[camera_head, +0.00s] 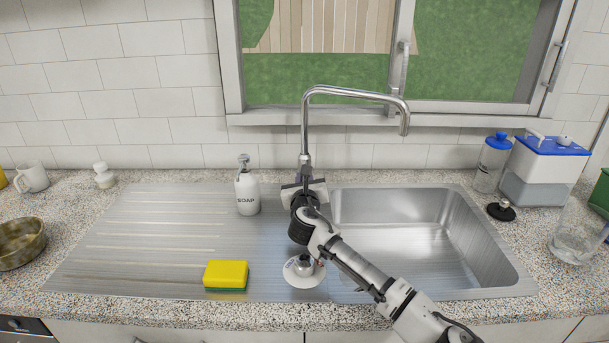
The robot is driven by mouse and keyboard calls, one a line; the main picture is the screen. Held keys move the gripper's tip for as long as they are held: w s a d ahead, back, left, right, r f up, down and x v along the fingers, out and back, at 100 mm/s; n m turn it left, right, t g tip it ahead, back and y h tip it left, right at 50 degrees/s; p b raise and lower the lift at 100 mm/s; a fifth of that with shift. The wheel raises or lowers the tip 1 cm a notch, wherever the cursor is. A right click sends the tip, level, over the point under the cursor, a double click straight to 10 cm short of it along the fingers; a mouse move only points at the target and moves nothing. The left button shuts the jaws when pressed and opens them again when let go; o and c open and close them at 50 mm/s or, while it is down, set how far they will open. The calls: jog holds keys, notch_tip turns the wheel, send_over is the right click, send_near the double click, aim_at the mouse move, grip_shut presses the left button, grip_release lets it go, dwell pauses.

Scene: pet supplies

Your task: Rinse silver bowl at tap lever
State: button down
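The chrome tap (305,130) rises behind the sink, its spout arching right over the basin. My gripper (304,186) is at the foot of the tap, in front of it. The lever is hidden behind my gripper or too small to make out, so contact cannot be told. The finger gap is also unclear. The only bowl in view is a brownish, metallic-looking bowl (20,243) on the counter at the far left, cut by the picture edge. It is far from my gripper and does not look clearly silver. No water stream shows under the spout.
The steel basin (400,233) looks empty. A soap bottle (247,190) and a yellow-green sponge (226,275) are on the drainboard (130,245). A small white-based object (303,270) sits below my wrist. A mug (33,177) is left; a blue-lidded container (545,170) and glass jug (575,243) are right.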

jog(key=shift+r+g+p, duration=0.3)
jog(key=shift+r+p, duration=0.25)
jog(key=shift+p, duration=0.35)
jog(key=shift+f+p, duration=0.15)
jog(key=shift+p, duration=0.15)
jog(key=c, duration=1.4)
grip_release()
jog(key=shift+o, duration=0.2)
jog(key=s+r+b, duration=0.1)
jog(key=s+b, duration=0.3)
jog(key=s, duration=0.9)
jog(key=shift+s+r, duration=0.3)
jog(key=shift+r, duration=0.1)
jog(key=shift+d, duration=0.1)
